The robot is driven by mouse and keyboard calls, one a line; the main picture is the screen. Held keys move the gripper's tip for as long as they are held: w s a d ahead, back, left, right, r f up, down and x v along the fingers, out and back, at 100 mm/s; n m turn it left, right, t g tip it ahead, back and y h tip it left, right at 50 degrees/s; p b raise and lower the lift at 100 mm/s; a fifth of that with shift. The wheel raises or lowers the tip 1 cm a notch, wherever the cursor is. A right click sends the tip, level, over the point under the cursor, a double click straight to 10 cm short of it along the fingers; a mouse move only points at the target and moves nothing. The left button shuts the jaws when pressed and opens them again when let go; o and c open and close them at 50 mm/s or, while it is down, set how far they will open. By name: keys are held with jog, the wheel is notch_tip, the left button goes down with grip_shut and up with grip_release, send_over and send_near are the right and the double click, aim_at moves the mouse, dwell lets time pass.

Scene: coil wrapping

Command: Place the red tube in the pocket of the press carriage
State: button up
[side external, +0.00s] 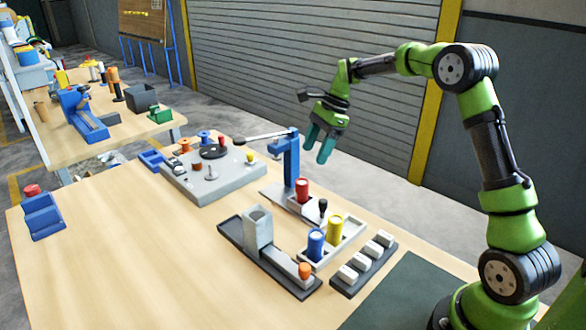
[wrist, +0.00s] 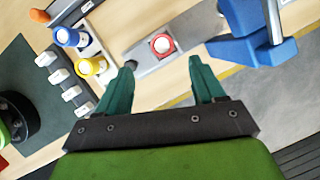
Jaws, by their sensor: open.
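The red tube (side external: 302,190) stands upright on the grey press carriage (side external: 312,212), beside a black knob and close to the blue press column (side external: 291,165). In the wrist view the red tube (wrist: 161,44) shows from above on the grey carriage (wrist: 185,50), with a pale top. It appears seated in the carriage, but the pocket's edge is too small to make out. My gripper (side external: 322,150) is open and empty, well above the table. In the wrist view the tube appears just beyond the gap between my fingertips (wrist: 160,63), apart from both.
A blue tube (side external: 316,243) and a yellow tube (side external: 335,228) stand in a light tray near the carriage. A row of white blocks (side external: 365,260), a grey slide fixture (side external: 257,228) and a grey winding station (side external: 210,172) stand nearby.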

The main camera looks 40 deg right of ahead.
jog(key=s+a+r+n+t+h, duration=0.1)
jog(key=s+a+r+n, duration=0.4)
jog(key=s+a+r, duration=0.15)
jog(key=s+a+r+n+t, duration=0.1)
jog(key=s+a+n+t, duration=0.1)
jog(key=s+n, duration=0.4)
jog(key=s+a+n+t+h, duration=0.1)
jog(key=s+a+n, duration=0.4)
jog(key=s, duration=0.8)
jog(key=shift+s+a+r+n+t, duration=0.15)
jog(key=shift+a+r+n+t, duration=0.2)
jog(key=shift+n+t, duration=0.55)
